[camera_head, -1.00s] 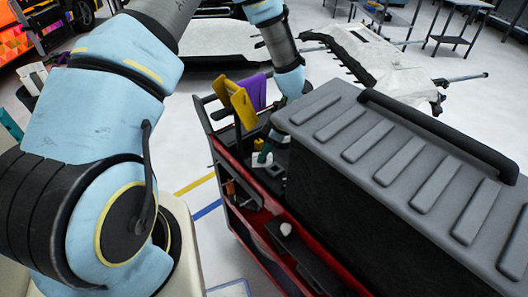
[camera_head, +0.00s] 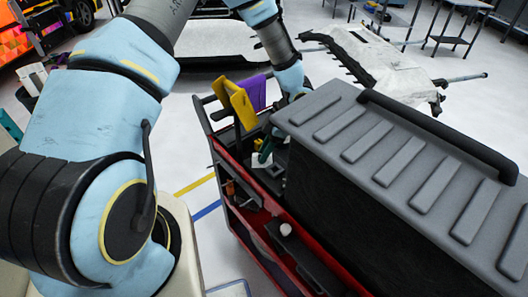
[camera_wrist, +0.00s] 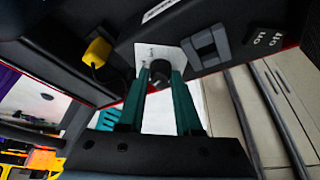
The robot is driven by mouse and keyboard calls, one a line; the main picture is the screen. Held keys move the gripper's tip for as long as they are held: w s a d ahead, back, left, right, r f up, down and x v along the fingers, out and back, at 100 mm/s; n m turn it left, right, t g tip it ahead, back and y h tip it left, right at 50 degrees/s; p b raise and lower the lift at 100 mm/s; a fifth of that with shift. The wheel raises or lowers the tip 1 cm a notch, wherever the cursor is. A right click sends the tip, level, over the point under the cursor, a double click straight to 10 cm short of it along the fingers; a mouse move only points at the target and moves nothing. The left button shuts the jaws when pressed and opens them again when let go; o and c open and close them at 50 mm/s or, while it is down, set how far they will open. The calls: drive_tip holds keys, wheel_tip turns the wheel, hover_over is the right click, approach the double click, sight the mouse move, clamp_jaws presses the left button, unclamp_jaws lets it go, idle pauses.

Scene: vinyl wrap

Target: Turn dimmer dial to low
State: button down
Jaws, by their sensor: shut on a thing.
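The dimmer dial (camera_wrist: 160,71) is a small dark round knob on a white plate (camera_wrist: 150,50) in the wrist view. My gripper (camera_wrist: 160,80) has two teal fingers, one on each side of the knob, and is shut on it. In the head view my gripper (camera_head: 265,152) reaches down into the cart behind the grey case, and the dial itself is hidden there. The white plate shows partly below the fingers in the head view.
A grey switch (camera_wrist: 206,47) and a black label (camera_wrist: 265,38) sit right of the dial in the wrist view, a yellow connector (camera_wrist: 98,50) left. The large ribbed grey case (camera_head: 400,160) stands close beside my gripper on the red cart (camera_head: 222,165).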

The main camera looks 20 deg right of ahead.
drive_tip(key=c, duration=0.6)
unclamp_jaws()
drive_tip(key=b+v, duration=0.2)
drive_tip(key=v, duration=0.8)
drive_tip(key=shift+d+r+b, duration=0.15)
drive_tip(key=shift+r+b, duration=0.15)
drive_tip(key=shift+b, duration=0.1)
